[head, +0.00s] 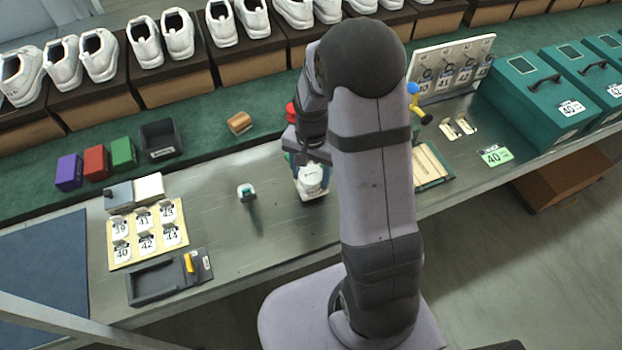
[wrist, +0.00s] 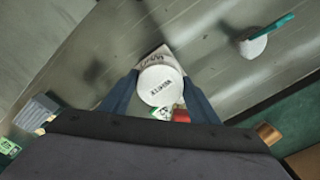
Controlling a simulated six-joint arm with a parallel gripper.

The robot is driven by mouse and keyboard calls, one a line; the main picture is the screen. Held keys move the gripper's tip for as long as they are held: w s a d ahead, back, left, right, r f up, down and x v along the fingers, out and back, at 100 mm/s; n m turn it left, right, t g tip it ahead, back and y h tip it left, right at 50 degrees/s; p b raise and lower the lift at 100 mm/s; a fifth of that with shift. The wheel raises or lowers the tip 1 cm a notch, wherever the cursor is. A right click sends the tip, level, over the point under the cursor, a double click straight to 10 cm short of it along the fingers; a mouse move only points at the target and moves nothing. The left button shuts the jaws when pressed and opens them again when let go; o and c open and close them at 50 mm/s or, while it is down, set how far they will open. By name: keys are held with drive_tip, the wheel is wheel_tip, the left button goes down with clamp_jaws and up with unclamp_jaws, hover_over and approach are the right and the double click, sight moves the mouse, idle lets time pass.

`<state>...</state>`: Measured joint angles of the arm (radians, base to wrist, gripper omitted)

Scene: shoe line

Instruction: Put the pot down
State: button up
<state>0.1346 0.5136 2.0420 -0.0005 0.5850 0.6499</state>
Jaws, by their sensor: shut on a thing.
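The pot (head: 313,181) is white with a round lid and printed lettering. In the head view it is at the middle of the metal bench, just left of my arm. My gripper (head: 306,160) is over it, partly hidden by my arm. In the wrist view the pot (wrist: 160,86) sits between the two blue-grey fingers of my gripper (wrist: 160,82), which are shut on its sides. The lid faces the camera. I cannot tell whether the pot's base touches the bench.
A small white item with a teal handle (head: 247,193) stands left of the pot; it also shows in the wrist view (wrist: 254,46). A numbered tag board (head: 113,262) and dark tray (head: 150,287) lie further left. Bare bench (head: 215,222) lies between. Teal boxes (head: 535,105) stand right.

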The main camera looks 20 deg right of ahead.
sight(311, 174)
drive_tip(key=shift+f, duration=1.35)
drive_tip(key=o, duration=1.7)
drive_tip(key=shift+f, duration=0.15)
wheel_tip(311, 174, up, 11)
drive_tip(key=shift+b, duration=0.6)
drive_tip(key=shift+r, duration=0.65)
drive_tip(key=s+a+n, duration=0.1)
drive_tip(key=s+n, duration=0.2)
drive_tip(key=s, duration=0.1)
drive_tip(key=s+a+f+n, duration=0.1)
drive_tip(key=s+a+n, duration=0.1)
drive_tip(key=s, duration=0.3)
drive_tip(key=s+a+n, duration=0.2)
drive_tip(key=s+n, duration=0.1)
drive_tip(key=s, duration=0.2)
drive_tip(key=shift+s+f+n, duration=0.2)
drive_tip(key=shift+f+n, duration=0.1)
drive_tip(key=shift+f, duration=0.05)
drive_tip(key=shift+s+f+n, duration=0.1)
drive_tip(key=shift+s+n, duration=0.2)
drive_tip(key=shift+s, duration=0.05)
